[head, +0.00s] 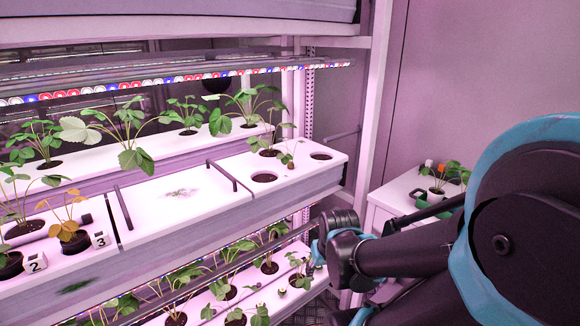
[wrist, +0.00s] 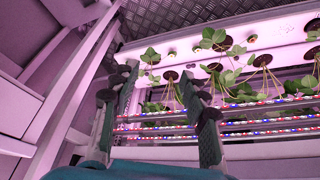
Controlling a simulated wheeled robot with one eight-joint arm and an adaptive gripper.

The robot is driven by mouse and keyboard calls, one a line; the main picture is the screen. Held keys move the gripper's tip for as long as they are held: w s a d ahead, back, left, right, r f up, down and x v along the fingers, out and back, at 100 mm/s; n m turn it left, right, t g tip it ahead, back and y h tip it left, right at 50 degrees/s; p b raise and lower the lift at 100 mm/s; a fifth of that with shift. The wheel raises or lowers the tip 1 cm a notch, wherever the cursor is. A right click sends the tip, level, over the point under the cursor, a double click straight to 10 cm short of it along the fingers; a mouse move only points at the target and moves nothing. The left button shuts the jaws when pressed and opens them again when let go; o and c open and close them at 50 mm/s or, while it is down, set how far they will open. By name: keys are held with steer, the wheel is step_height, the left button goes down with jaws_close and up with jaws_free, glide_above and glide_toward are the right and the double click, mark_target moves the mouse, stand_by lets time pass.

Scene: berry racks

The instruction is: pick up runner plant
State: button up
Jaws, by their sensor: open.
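Several green leafy plants grow in the rack; I cannot tell for sure which one is the runner plant. In the wrist view, a small plant (wrist: 150,57) with a few leaves sits at the left end of the lower white tray (wrist: 180,50), beyond my fingertips. In the head view, plants (head: 297,265) on the lower shelf stand left of my gripper (head: 316,245). In the wrist view my gripper (wrist: 158,78) has its two dark fingers spread, with nothing held between them.
The upper tray (head: 320,180) has empty holes near its right end, beside a small plant (head: 288,157). Number blocks (head: 36,262) and a brown-leaved plant (head: 70,222) are at left. LED strips run under the shelves. A white cabinet (head: 385,205) with a potted plant (head: 436,182) stands at right.

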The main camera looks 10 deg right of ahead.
steer(key=m, duration=0.1)
glide_toward(291, 163)
steer(key=x, duration=0.4)
steer(key=shift+x, duration=2.55)
steer(key=shift+w+r, duration=0.1)
steer(key=shift+w, duration=0.05)
steer(key=shift+c, duration=0.4)
steer(key=c, duration=0.7)
